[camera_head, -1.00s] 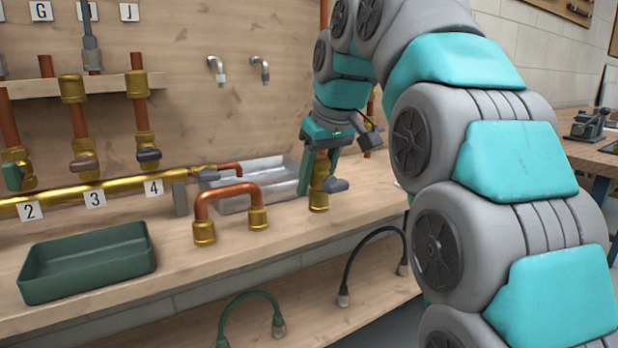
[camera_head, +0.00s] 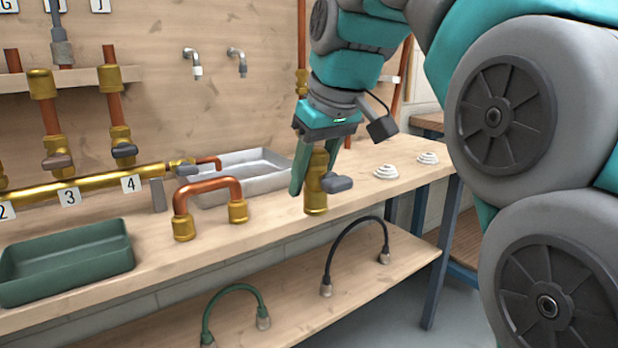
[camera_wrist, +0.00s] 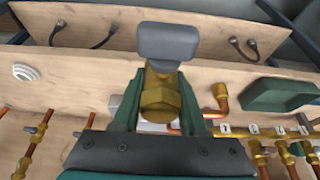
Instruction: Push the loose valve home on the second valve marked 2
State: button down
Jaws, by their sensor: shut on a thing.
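The loose valve (camera_head: 316,185) is a brass body with a grey lever, upright at the right part of the bench. My gripper (camera_head: 318,160) is shut on it from above; I cannot tell whether its foot touches the bench. In the wrist view, the valve (camera_wrist: 160,100) sits between both green fingers, lever towards the top. The brass manifold (camera_head: 95,183) runs along the bench at left. Its label 2 (camera_head: 4,213) is cut by the picture's left edge, so most of that place is hidden. Labels 3 (camera_head: 69,197) and 4 (camera_head: 131,184) show.
A copper U-pipe (camera_head: 208,185) with brass ends stands between manifold and valve. A grey metal tray (camera_head: 245,180) lies behind, a green tray (camera_head: 110,270) at front left. White stepped discs (camera_head: 387,171) lie right. Hanging pipes with valves (camera_head: 118,140) rise above the manifold.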

jog(key=shift+r+p, duration=0.95)
jog(key=shift+r, duration=0.55)
